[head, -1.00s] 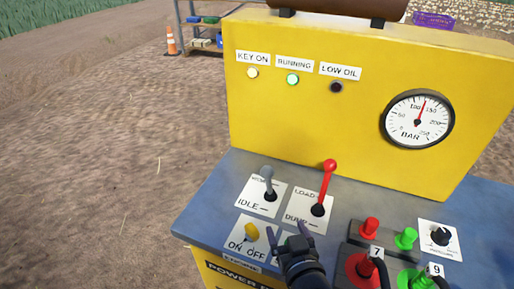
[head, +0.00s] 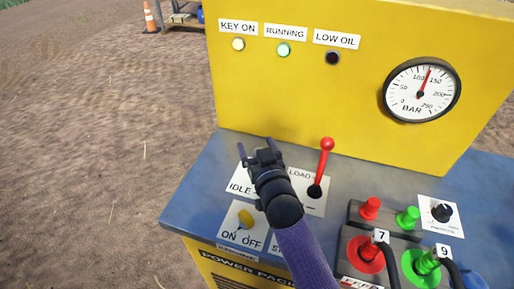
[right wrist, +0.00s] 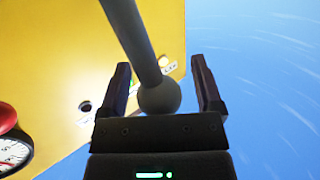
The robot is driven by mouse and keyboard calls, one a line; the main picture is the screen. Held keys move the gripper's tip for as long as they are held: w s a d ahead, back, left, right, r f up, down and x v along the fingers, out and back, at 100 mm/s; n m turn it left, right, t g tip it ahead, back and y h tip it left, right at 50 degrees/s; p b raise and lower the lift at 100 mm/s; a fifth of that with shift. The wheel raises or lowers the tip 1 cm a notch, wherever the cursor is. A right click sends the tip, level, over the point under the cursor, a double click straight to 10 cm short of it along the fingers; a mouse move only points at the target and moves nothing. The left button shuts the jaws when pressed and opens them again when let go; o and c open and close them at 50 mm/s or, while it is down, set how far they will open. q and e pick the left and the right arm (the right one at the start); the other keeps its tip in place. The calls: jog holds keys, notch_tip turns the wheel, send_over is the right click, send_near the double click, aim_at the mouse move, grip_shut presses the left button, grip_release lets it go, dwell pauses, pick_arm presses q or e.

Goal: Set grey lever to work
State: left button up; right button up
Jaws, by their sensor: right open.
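The grey lever (right wrist: 147,50) shows in the right wrist view as a grey rod with a round ball knob, lying between my open fingers. I cannot tell whether they touch it. My right gripper (head: 257,150) is open above the lever's plate (head: 238,188), which reads IDLE at its near end; it also shows in the right wrist view (right wrist: 164,88). In the head view my gripper hides the lever and the plate's far part. My left gripper is not in view.
The red lever (head: 325,165) stands close to the right of my gripper. A yellow ON/OFF switch (head: 246,217) is nearer. Red and green couplings (head: 366,252) with hoses are at the right. The yellow panel (head: 300,100) rises behind, with a pressure gauge (head: 421,90).

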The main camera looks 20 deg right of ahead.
grip_shut()
dwell(0.3)
jog(key=w+d+f+m+g+p, duration=0.1)
jog(key=w+d+m+g+p, duration=0.1)
jog(key=w+d+g+p, duration=0.2)
jog(key=shift+w+d+m+g+y+p, duration=0.3)
jog(key=shift+w+m+y+p, duration=0.1)
jog(key=shift+w+p, duration=0.75)
jog(key=shift+f, duration=0.1)
